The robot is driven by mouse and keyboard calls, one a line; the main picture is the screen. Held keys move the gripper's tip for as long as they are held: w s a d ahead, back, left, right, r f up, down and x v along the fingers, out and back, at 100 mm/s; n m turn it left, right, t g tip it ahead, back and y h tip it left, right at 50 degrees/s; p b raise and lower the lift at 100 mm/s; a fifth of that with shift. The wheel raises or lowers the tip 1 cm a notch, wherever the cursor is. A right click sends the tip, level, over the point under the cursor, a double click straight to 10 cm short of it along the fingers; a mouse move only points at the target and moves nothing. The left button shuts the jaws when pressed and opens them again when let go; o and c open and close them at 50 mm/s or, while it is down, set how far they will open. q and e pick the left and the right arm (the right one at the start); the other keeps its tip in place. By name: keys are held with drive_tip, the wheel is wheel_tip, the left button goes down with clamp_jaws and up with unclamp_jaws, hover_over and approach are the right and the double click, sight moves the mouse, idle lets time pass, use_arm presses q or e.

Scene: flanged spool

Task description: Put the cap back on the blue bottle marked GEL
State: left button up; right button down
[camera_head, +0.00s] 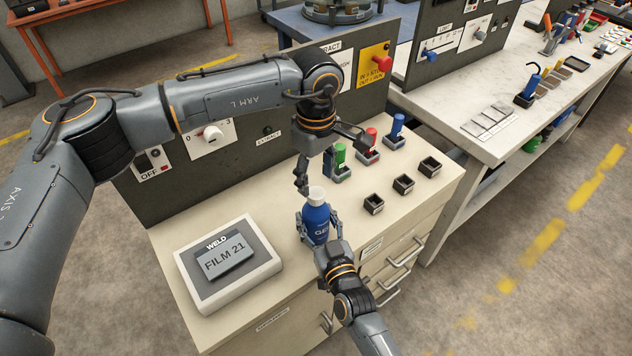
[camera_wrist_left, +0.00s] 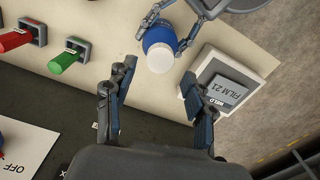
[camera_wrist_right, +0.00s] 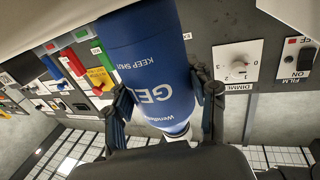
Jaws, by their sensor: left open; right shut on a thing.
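The blue GEL bottle (camera_head: 317,225) stands upright near the front edge of the bench; I cannot tell whether its base touches the top. A white cap (camera_head: 316,193) sits on its upper end, and in the left wrist view the cap (camera_wrist_left: 160,58) shows as a round white disc. I cannot tell how tightly it is seated. My right gripper (camera_head: 318,229) is shut around the bottle's body, with a finger on each side of the label in the right wrist view (camera_wrist_right: 160,90). My left gripper (camera_head: 331,164) is open and empty, above and behind the cap, apart from it.
A WELD panel with a FILM 21 plate (camera_head: 226,262) lies left of the bottle. Green (camera_head: 340,155), red (camera_head: 371,140) and blue (camera_head: 397,127) handled pieces stand behind right, with small black open boxes (camera_head: 403,184) before them. A dark control panel (camera_head: 200,165) rises behind.

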sight(316, 192)
idle(0.3)
use_arm(q)
drive_tip(key=n, duration=0.2)
drive_tip(key=r+n, duration=0.1)
drive_tip(key=n, duration=0.1)
drive_tip(key=shift+n, duration=0.3)
drive_tip(key=n, duration=0.4)
drive_tip(key=shift+r, duration=0.4)
drive_tip(key=n, duration=0.3)
drive_tip(key=shift+r+n, duration=0.3)
drive_tip(key=shift+r, duration=0.1)
drive_tip(key=n, duration=0.4)
drive_tip(key=shift+r, duration=0.4)
drive_tip(key=shift+f, duration=0.1)
drive_tip(key=shift+f, duration=3.9)
